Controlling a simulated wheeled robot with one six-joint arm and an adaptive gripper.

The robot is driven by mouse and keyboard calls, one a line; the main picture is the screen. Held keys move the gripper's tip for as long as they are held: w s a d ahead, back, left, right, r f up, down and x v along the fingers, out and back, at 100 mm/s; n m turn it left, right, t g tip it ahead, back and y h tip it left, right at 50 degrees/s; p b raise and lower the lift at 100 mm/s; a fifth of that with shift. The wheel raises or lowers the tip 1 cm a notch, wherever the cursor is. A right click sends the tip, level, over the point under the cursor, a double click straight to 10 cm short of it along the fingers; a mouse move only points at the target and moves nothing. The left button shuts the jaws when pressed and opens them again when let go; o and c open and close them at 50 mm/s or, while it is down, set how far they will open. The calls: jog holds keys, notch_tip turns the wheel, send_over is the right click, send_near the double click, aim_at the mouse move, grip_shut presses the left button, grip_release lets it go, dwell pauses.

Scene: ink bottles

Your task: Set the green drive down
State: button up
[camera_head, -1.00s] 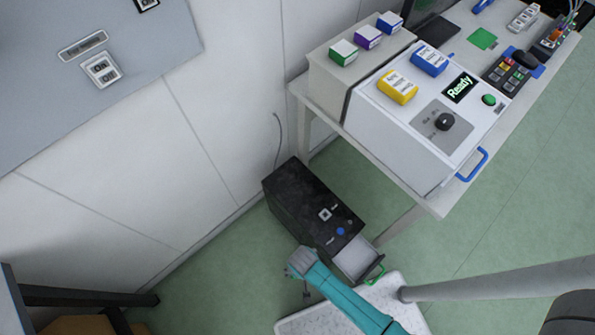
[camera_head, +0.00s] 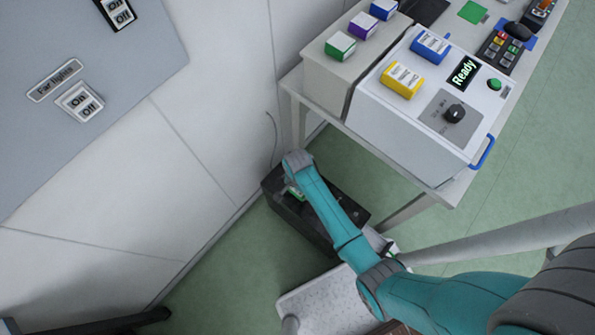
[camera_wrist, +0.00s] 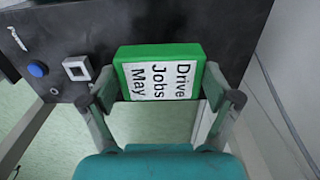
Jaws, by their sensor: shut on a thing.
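The green drive (camera_wrist: 160,73), with a white label reading "Drive Jobs May", is between the two fingers of my gripper (camera_wrist: 160,88) in the wrist view. My gripper is shut on its sides. In the head view my arm reaches over the black box (camera_head: 329,234) on the floor, and a small part of the green drive (camera_head: 294,194) shows beside the wrist. The black box also shows behind the drive in the wrist view (camera_wrist: 185,22). I cannot tell whether the drive touches the box.
A blue button (camera_wrist: 37,69) and a square socket (camera_wrist: 77,68) are on the box face. The table (camera_head: 452,190) stands to the right with a white machine (camera_head: 405,122) and several coloured boxes. A white wall (camera_head: 215,130) is close behind the black box.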

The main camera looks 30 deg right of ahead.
jog(key=shift+f, duration=2.75)
jog(key=shift+f, duration=0.15)
jog(key=o, duration=1)
notch_tip(320, 180, up, 12)
jog(key=shift+r, duration=0.15)
